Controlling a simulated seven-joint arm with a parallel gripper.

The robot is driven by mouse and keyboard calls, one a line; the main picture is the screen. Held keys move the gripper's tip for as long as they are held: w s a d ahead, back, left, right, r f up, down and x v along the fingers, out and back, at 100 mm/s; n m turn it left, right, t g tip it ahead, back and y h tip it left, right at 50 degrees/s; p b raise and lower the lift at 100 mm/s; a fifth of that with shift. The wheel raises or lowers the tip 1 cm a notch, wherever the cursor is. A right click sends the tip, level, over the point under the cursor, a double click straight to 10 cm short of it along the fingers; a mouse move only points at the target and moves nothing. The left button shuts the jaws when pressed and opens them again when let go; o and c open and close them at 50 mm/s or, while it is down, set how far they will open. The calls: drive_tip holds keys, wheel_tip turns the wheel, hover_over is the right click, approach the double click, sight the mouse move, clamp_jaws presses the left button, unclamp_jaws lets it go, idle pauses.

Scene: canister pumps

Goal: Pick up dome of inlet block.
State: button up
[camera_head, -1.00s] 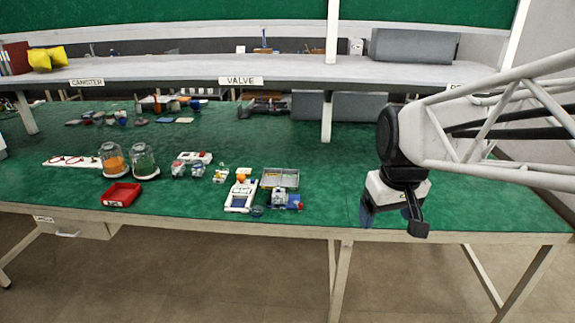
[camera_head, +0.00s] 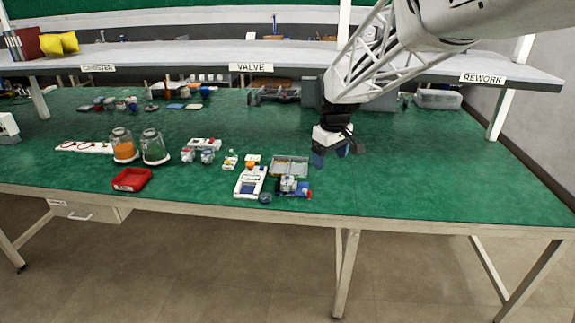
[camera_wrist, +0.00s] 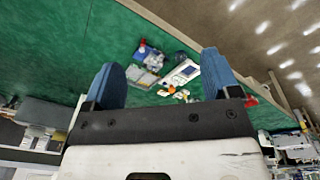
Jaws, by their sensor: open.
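A small grey-white block (camera_head: 288,184) sits on a blue and red base near the front edge of the green table; I take it as the inlet block. It is tiny in the wrist view (camera_wrist: 150,57), and I cannot make out its dome for certain. A small dark round piece (camera_head: 265,198) lies just left of it, and shows in the wrist view too (camera_wrist: 181,57). My gripper (camera_head: 338,155) is open and empty, above the table to the right of and behind the block. Its blue fingers frame the group of parts in the wrist view (camera_wrist: 163,78).
A grey tray (camera_head: 290,160) lies behind the block, and a white device (camera_head: 250,182) lies left of it. A red bin (camera_head: 131,179) and two clear jars (camera_head: 154,147) stand further left. The table right of my gripper is clear. A raised shelf (camera_head: 200,65) runs along the back.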

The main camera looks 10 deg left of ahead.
drive_tip(key=w+a+f+n, duration=0.3)
drive_tip(key=w+a+f, duration=0.65)
drive_tip(key=w, duration=0.25)
drive_tip(key=n+g, duration=0.1)
drive_tip(key=n, duration=0.3)
hover_over(264, 195)
drive_tip(key=f, duration=1.4)
drive_tip(key=shift+w+a+f, duration=0.1)
drive_tip(key=shift+w+a, duration=0.05)
drive_tip(key=shift+w, duration=0.1)
drive_tip(key=shift+f, duration=1.25)
drive_tip(key=shift+s+d+f, duration=0.15)
drive_tip(key=shift+f, duration=1.15)
drive_tip(key=shift+s+d+f, duration=0.1)
drive_tip(key=shift+f, duration=1.2)
